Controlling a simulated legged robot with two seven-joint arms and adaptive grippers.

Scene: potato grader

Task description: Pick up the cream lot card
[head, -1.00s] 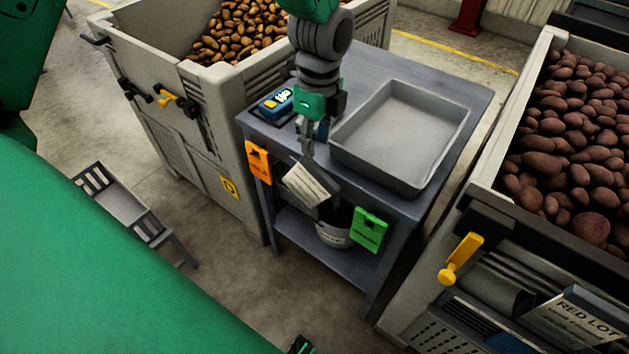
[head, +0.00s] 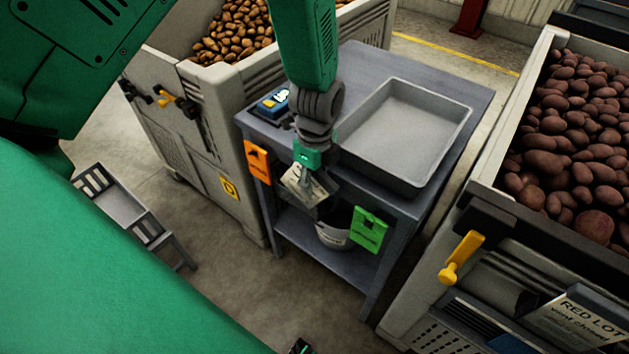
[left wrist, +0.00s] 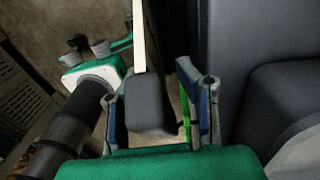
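The cream lot card (head: 301,184) is at the front of the grey work table, tilted, partly covered by my left gripper (head: 306,178). In the left wrist view the cream card (left wrist: 139,35) shows edge-on as a thin pale strip above a dark grey block (left wrist: 149,103). My left gripper (left wrist: 160,105) is open there, its fingers on either side of the block with gaps. I cannot tell whether a finger touches the card. A small dark tip at the bottom edge of the head view may be my right gripper; its state cannot be made out.
An orange card (head: 257,163) and a green card (head: 369,230) hang on either side of the cream one. A grey tray (head: 405,180) and a blue device (head: 273,103) are on the table (head: 365,60). A bucket (head: 333,232) stands below. Potato crates flank the table.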

